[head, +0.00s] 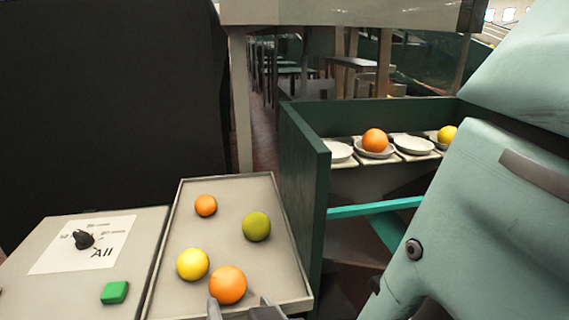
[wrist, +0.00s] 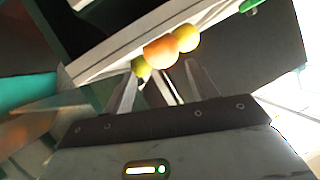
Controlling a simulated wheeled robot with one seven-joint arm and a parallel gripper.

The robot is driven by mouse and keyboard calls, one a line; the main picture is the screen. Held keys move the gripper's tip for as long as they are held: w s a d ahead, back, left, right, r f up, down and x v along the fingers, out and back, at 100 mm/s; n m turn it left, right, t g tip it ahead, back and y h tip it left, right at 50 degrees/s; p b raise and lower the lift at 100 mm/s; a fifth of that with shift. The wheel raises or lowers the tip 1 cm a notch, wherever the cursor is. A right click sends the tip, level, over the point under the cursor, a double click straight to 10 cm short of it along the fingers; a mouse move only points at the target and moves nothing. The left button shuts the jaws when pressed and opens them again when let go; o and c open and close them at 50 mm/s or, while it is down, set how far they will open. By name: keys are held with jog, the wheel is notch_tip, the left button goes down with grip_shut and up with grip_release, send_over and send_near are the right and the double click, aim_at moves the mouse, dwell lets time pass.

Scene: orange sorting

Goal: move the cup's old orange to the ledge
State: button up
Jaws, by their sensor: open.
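Several white cups (head: 413,146) stand in a row at the back right. One cup (head: 374,154) holds an orange (head: 375,140), and the rightmost in view holds a yellow fruit (head: 447,134). A grey rimmed tray (head: 225,210) at the lower centre holds a small orange (head: 205,205), a green fruit (head: 256,226), a yellow fruit (head: 193,264) and a large orange (head: 228,285). My gripper (head: 240,306) is open at the tray's near edge, by the large orange. In the wrist view an orange (wrist: 160,52) shows beyond my open fingers (wrist: 160,85). I cannot tell which surface is the ledge.
A dark green partition (head: 306,170) stands between the tray and the cups. A turquoise bar (head: 375,208) runs below the cups. At left, a panel has a black knob (head: 84,240) on an "All" card and a green button (head: 115,292). My arm fills the right side.

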aim_at(231, 293)
jog(key=shift+p+x, duration=0.55)
jog(key=shift+x, duration=3)
jog(key=shift+s+a+f, duration=0.1)
jog(key=shift+s+a, duration=0.05)
jog(key=shift+s, duration=0.05)
jog(key=c, duration=0.8)
